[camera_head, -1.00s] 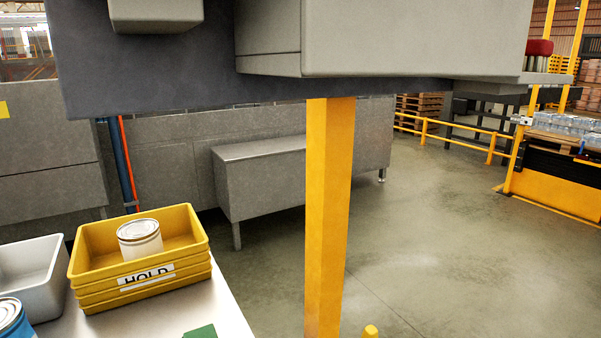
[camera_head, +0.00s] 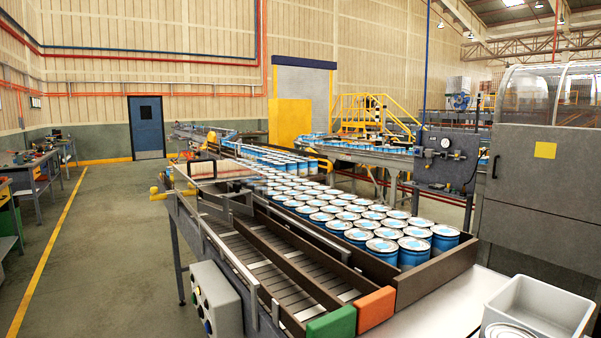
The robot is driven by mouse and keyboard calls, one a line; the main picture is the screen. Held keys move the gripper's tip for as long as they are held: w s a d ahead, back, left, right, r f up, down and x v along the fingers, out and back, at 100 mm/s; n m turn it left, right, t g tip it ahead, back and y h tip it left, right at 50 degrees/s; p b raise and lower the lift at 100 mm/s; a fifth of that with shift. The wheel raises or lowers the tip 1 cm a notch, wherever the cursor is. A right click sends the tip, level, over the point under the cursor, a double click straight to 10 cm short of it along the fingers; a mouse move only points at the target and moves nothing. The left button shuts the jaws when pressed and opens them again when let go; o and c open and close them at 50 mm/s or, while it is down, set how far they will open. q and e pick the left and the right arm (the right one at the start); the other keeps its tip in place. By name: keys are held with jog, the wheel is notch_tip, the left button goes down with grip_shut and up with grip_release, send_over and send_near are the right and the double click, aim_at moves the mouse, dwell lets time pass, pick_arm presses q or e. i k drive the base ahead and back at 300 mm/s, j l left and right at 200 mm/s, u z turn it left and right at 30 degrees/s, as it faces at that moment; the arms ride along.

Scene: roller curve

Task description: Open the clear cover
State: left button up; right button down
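A clear, curved hood (camera_head: 530,92) sits on top of the grey machine (camera_head: 535,190) at the right edge. It looks shut, and its right side is cut off by the frame. A flat, see-through panel (camera_head: 228,169) in a thin frame also stands over the conveyor lanes, left of the middle. I cannot tell from this view which of the two is the clear cover. Neither of my grippers is in view.
Blue cans (camera_head: 360,234) with pale lids fill the conveyor's wide lane. A grey control box (camera_head: 216,298) hangs at its near left side. A grey bin (camera_head: 540,312) stands at the lower right. The floor (camera_head: 110,240) to the left is open.

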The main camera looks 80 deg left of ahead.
aim_at(200, 173)
jog(key=u, duration=3.1)
jog(key=i+j+z, duration=0.1)
jog(key=z, duration=0.35)
jog(key=i+j+z, duration=0.1)
jog(key=j, duration=0.25)
jog(key=i+j+z, duration=0.1)
jog(key=i+j, duration=0.15)
jog(key=i+j+z, duration=0.1)
jog(key=j, duration=0.35)
jog(key=i+j+z, duration=0.15)
jog(key=j, duration=0.25)
jog(key=i+j+z, duration=0.1)
jog(key=j, duration=0.3)
jog(key=i+j+z, duration=0.1)
jog(key=j, duration=0.3)
